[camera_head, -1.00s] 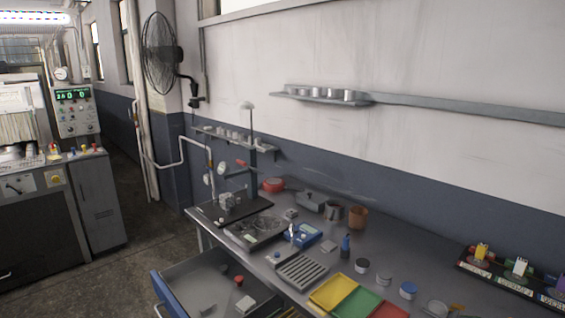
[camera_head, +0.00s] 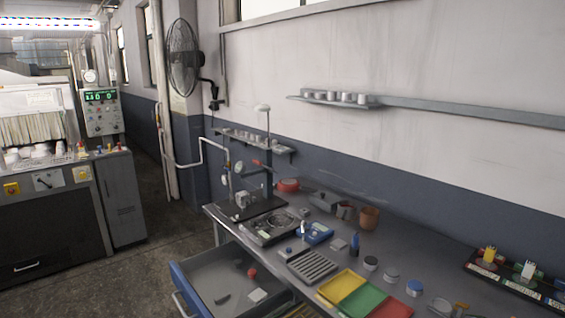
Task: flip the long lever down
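A grey machine (camera_head: 60,215) stands at the left with a front panel. On the panel a white plate (camera_head: 47,181) carries a small dark lever (camera_head: 43,180), which looks slanted; its exact position is too small to tell. A stand on the workbench has a red-ended handle (camera_head: 257,163) sticking out to its left. I cannot tell for sure which of these is the long lever. My gripper is not in view.
A control box (camera_head: 101,111) with a green display sits above a grey cabinet (camera_head: 121,198). The workbench (camera_head: 385,250) at right is crowded with tools and trays. Its drawer (camera_head: 225,290) is open. Bare floor (camera_head: 150,262) lies between machine and bench.

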